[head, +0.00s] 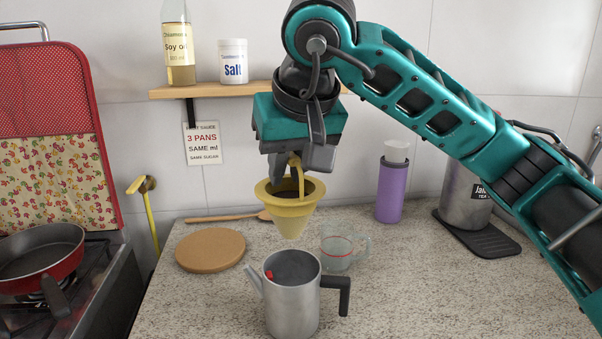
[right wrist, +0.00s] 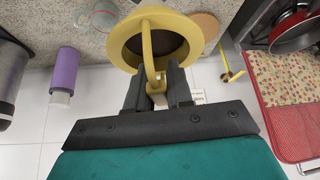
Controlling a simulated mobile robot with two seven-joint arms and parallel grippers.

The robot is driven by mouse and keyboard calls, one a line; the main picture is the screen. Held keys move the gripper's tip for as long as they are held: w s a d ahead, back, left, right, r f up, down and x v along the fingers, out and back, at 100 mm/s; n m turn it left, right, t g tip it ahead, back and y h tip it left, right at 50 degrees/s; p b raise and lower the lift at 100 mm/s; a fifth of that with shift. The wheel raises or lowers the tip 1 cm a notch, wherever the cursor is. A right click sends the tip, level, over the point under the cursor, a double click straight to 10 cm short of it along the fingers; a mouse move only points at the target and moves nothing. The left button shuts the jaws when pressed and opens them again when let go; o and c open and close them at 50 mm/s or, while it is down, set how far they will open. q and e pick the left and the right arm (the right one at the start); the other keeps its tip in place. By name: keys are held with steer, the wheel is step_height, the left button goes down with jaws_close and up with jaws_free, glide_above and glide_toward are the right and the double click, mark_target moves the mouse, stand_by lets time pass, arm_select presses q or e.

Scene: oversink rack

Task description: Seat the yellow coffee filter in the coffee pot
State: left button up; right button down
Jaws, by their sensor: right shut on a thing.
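The yellow coffee filter (head: 290,217) is a cone with a wide rim and a loop handle. My right gripper (head: 297,165) is shut on its handle and holds it upright in the air. In the right wrist view the fingers (right wrist: 156,88) pinch the handle of the filter (right wrist: 120,42). The coffee pot (head: 291,300) is a grey metal pot with an open top, a spout at left and a black handle at right. It stands on the counter. The filter's tip is above and apart from the pot's opening. My left gripper is not in view.
A glass measuring cup (head: 338,251) stands just behind the pot at right. A round cork board (head: 211,250) lies at left. A purple bottle (head: 390,187) and a steel canister (head: 465,196) stand at the back right. A shelf (head: 205,91) is behind my gripper.

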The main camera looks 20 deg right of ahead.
mark_target(290, 193)
steer(key=shift+f+b, duration=0.65)
steer(key=shift+f, duration=0.25)
step_height(290, 193, down, 3)
steer(key=b, duration=0.2)
steer(key=shift+f+b, duration=0.15)
steer(key=shift+b, duration=0.2)
step_height(290, 193, down, 3)
steer(key=shift+r+b, duration=0.15)
steer(key=shift+b, duration=0.9)
steer(key=shift+f+b, duration=0.65)
steer(key=shift+f, duration=0.25)
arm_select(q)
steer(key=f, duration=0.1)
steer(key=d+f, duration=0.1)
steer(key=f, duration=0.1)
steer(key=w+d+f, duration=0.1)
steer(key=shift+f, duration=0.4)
arm_select(e)
steer(key=shift+f, duration=0.1)
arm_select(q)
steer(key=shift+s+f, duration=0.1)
